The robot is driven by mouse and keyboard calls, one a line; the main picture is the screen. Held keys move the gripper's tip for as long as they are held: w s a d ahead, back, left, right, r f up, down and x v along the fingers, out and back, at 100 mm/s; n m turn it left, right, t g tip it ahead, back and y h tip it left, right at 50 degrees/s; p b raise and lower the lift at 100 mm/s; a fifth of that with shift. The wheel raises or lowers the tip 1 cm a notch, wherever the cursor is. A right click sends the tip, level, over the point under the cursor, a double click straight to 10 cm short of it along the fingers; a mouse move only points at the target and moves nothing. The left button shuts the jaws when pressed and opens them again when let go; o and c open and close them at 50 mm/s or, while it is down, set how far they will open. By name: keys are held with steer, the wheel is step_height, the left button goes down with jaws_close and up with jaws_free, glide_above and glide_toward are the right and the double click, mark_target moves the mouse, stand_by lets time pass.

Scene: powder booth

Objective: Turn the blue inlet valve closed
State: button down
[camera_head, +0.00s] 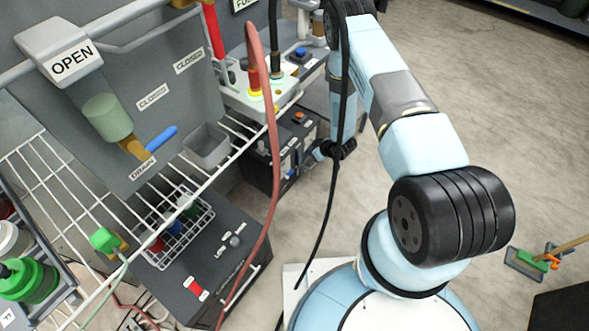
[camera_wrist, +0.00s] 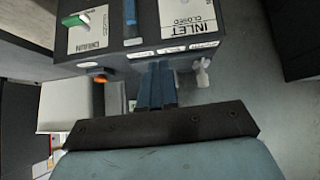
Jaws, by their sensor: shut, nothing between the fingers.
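In the wrist view a dark box carries a white panel (camera_wrist: 188,17) lettered INLET and CLOSED. A blue bar (camera_wrist: 131,12), which looks like the blue inlet valve's handle, stands along the left edge of this panel, cut off by the top of the picture. My gripper (camera_wrist: 155,70) is shut and empty, its blue-grey fingers pointing at the box's lower edge, below and right of the bar. I cannot tell whether the fingers touch the box. In the head view my arm reaches down to the dark box (camera_head: 262,165) on the floor, and its end is small there.
A green lever (camera_wrist: 75,20) and an orange knob (camera_wrist: 100,77) are left of the fingers; a pale knob (camera_wrist: 202,72) is right. In the head view, a wire shelf (camera_head: 60,165), a red hose (camera_head: 272,130) and a blue drain handle (camera_head: 163,138) stand left.

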steer(key=s+f, duration=0.3)
steer(key=f, duration=0.2)
glide_above(291, 171)
steer(key=s+d, duration=0.2)
step_height(291, 171, down, 7)
steer(key=shift+w+d+f+y, duration=0.1)
steer(key=shift+f+y, duration=0.1)
steer(key=shift+f, duration=0.75)
steer(key=shift+w+d+f+y, duration=0.1)
steer(key=shift+f+y, duration=0.1)
steer(key=shift+f, duration=0.75)
